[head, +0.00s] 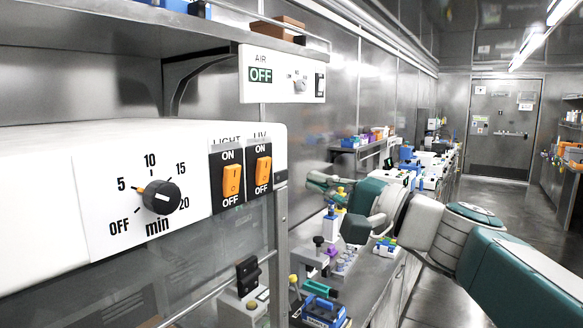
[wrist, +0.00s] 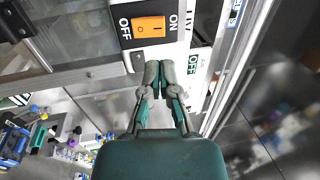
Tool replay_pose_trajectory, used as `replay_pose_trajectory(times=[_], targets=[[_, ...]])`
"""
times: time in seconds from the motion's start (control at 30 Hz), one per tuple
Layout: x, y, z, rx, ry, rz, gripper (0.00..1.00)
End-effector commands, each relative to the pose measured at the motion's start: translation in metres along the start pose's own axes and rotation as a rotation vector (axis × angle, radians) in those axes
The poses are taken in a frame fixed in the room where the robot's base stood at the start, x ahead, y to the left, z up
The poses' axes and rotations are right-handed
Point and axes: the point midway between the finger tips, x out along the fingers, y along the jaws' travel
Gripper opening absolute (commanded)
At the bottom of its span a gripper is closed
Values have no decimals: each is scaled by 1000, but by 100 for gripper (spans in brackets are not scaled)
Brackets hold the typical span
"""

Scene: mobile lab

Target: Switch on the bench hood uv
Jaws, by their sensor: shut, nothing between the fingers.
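The hood's UV switch (head: 263,170) is an orange rocker on a black plate, ON above and OFF below, at the right end of the white control panel. It also shows in the wrist view (wrist: 150,27), turned sideways with ON at right. Which side is pressed in is hard to tell. My gripper (head: 312,181) is to the right of the panel in the head view, apart from the switch. In the wrist view its closed, empty fingertips (wrist: 158,66) point toward the panel's edge, just below the UV switch in the picture.
A similar orange LIGHT switch (head: 231,181) sits left of the UV one. A timer knob (head: 157,197) points near 5. An AIR panel (head: 283,75) reading OFF hangs above right. Bottles, a blue rack (head: 322,312) and tools crowd the bench below.

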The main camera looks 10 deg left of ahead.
Motion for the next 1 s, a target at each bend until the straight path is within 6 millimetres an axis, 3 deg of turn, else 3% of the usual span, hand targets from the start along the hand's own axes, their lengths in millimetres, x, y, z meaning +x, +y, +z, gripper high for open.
replay_pose_trajectory(times=[0.2,0.4,1.0], targets=[[41,0,0,3,-4,-1,0],[62,-1,-1,3,-1,-3,0],[73,0,0,1,-2,22,0]])
